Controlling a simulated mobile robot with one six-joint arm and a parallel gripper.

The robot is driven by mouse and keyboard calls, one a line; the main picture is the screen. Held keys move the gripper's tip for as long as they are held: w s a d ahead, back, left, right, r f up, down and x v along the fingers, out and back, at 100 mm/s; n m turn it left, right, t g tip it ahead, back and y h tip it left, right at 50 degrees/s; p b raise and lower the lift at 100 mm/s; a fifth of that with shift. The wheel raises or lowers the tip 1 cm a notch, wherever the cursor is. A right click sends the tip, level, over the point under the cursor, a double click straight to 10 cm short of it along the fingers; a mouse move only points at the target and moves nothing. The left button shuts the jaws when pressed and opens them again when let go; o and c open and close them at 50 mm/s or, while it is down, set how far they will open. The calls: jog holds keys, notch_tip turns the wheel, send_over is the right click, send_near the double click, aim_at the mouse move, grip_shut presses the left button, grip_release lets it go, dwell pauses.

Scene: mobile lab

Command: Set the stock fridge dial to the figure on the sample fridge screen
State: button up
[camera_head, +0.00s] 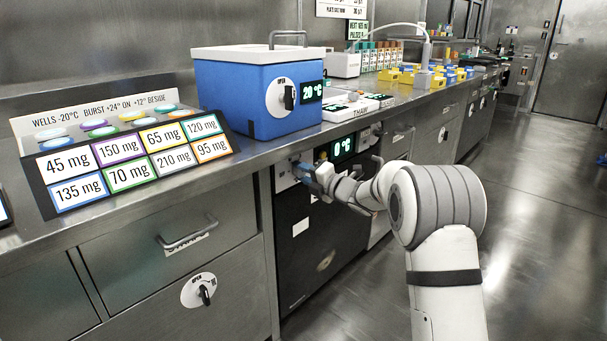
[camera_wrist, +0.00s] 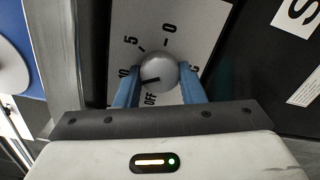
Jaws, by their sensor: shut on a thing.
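In the wrist view a round grey dial knob (camera_wrist: 159,70) sits on a pale plate (camera_wrist: 190,22) marked 0, 5, a partly covered figure that looks like 10, OFF and C. A black mark on the knob points left and slightly down, between that figure and OFF; its exact setting is hard to tell. My gripper (camera_wrist: 158,84) is shut on the knob, one blue finger on each side. In the head view my gripper (camera_head: 303,171) is at the top left of a black-fronted under-counter unit (camera_head: 320,235). A screen (camera_head: 342,148) on that unit reads 0 °C.
A blue box (camera_head: 245,97) on the counter has an OPEN-marked knob (camera_head: 289,96) and a 20 °C screen (camera_head: 311,92). A rack of mg labels (camera_head: 130,160) stands to its left. The floor (camera_head: 545,220) at right is clear.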

jog(key=shift+f, duration=0.25)
jog(key=o, duration=1)
jog(key=shift+r, duration=0.15)
jog(key=shift+p+v, duration=1.2)
jog(key=shift+v, duration=2.75)
jog(key=shift+r, duration=0.1)
